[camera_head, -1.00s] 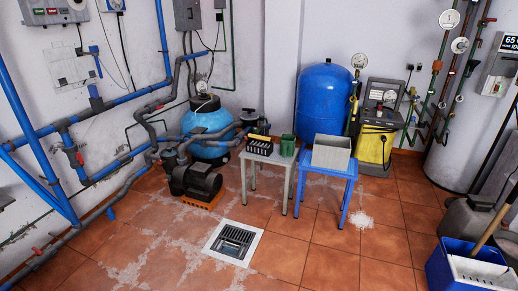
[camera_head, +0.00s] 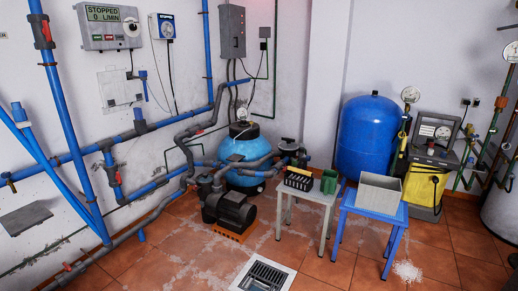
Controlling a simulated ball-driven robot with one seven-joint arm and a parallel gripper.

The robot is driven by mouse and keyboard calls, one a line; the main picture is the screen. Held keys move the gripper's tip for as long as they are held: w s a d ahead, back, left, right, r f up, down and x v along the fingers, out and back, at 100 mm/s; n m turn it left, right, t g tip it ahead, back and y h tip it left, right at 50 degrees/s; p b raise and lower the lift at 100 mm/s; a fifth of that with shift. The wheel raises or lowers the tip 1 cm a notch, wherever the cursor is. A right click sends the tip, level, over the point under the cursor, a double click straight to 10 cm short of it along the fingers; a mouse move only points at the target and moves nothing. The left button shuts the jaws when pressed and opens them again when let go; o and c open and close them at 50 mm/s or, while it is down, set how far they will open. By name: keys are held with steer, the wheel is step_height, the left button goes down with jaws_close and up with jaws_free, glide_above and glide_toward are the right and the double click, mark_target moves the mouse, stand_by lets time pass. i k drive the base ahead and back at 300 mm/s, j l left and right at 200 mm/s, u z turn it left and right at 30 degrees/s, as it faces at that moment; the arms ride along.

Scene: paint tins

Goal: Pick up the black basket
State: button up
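The black basket (camera_head: 299,179) stands on the small grey table (camera_head: 308,196) right of the picture's middle. It has slotted sides, and a yellowish strip shows along its top. A green container (camera_head: 329,182) stands right beside it on the same table. I cannot tell whether the two touch. My gripper and arm are not in view.
A blue table (camera_head: 374,208) with a grey bin (camera_head: 379,192) stands right of the grey table. A black pump (camera_head: 230,209) sits at left, with pipes along the wall. A floor drain (camera_head: 264,274) lies in front. The tiled floor between is open.

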mark_target(299, 178)
steer(key=i, duration=2.1)
steer(key=i+z, duration=0.1)
steer(key=i, duration=0.55)
steer(key=i+j+z, duration=0.1)
steer(key=i, duration=0.55)
steer(key=i+j, duration=0.2)
steer(key=i, duration=0.45)
steer(key=i+z, duration=0.15)
steer(key=z, duration=0.15)
